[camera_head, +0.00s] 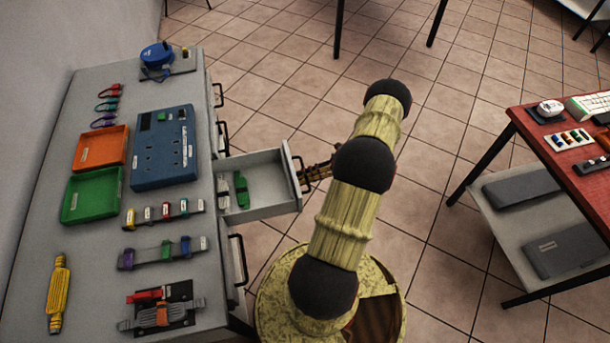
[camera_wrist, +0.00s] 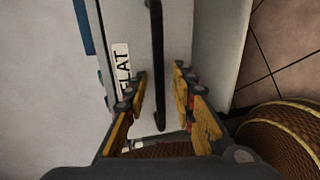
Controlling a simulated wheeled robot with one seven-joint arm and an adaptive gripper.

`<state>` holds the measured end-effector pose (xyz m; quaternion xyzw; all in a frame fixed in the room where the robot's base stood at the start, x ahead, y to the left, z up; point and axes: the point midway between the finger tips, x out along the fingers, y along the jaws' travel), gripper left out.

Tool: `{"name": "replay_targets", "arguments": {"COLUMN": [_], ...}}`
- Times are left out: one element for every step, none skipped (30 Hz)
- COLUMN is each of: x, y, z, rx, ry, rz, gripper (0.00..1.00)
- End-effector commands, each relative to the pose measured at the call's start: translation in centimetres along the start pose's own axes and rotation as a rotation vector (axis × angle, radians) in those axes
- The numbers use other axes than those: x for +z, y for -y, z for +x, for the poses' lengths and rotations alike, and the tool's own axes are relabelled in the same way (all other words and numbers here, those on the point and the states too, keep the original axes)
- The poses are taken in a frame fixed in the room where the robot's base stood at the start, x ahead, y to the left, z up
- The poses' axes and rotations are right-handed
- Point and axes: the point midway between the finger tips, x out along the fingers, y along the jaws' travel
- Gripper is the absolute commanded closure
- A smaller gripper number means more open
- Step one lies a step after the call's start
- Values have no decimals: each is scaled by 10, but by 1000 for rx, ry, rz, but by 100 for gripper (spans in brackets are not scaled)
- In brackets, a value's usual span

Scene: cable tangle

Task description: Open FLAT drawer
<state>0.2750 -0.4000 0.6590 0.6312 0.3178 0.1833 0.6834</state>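In the head view a grey drawer (camera_head: 284,200) stands pulled out of the desk's right side. Green and white pieces lie inside it. In the wrist view a drawer front carries a white label reading FLAT (camera_wrist: 122,66) beside a dark vertical bar handle (camera_wrist: 157,60). My gripper (camera_wrist: 160,75) is open, with one finger on each side of the handle. Gaps show between handle and fingers. In the head view my gripper (camera_head: 316,173) is at the front of the pulled-out drawer, partly hidden by my arm.
The grey desk (camera_head: 95,225) holds a green tray (camera_head: 91,195), an orange tray (camera_head: 101,149), a blue power block (camera_head: 163,146) and several connectors. Other drawer handles line its right side. A red table (camera_head: 560,150) stands at the right. Open tiled floor lies between.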

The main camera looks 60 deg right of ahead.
Motion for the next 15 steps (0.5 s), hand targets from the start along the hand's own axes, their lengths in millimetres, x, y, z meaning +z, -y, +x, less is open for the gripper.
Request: {"name": "replay_targets", "arguments": {"x": [0,0,0,0,0,0,0,0,0,0,0,1,1,1,0], "y": [0,0,0,0,0,0,0,0,0,0,0,0,0,1,1], "z": [0,0,0,-1,-2,-4,-6,-9,-14,-19,-24,-32,-38,-45,-54], "rx": [0,0,0,0,0,0,-1,-1,-1,-1,-1,-1,-2,-2,-1], "ry": [0,0,0,0,1,1,1,2,2,2,3,3,4,3,3], "rz": [0,0,0,0,0,-1,-1,-1,0,0,0,-1,-2,-2,-1], "gripper": [74,74,74,74,74,74,74,74,74,74,74,74,74,74,74]}}
